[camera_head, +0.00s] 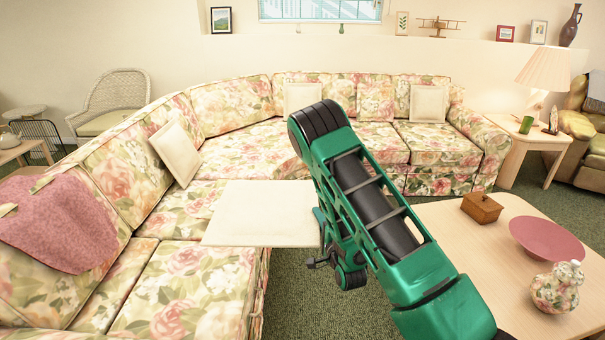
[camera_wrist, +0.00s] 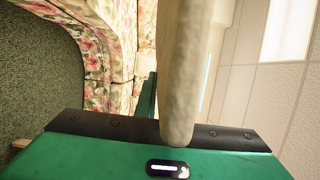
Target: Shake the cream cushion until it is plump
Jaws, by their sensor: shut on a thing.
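A flat cream cushion (camera_head: 262,213) is held out level above the floral sofa's left seat and the floor in the head view. My gripper (camera_head: 322,235) is shut on its right edge, partly hidden behind my green arm. In the wrist view the cushion (camera_wrist: 183,65) is seen edge-on, running up from between the jaws, with a thick, rounded edge. Similar cream cushions rest against the sofa back: one at the left (camera_head: 175,152), one in the middle (camera_head: 303,97) and one at the right (camera_head: 428,103).
A floral corner sofa (camera_head: 235,107) curves around the back and left, with a pink throw (camera_head: 60,222) over its left back. A wooden table (camera_head: 465,245) at the right bears a small box (camera_head: 481,208), a pink bowl (camera_head: 547,240) and a floral vase (camera_head: 556,289). Green carpet shows between.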

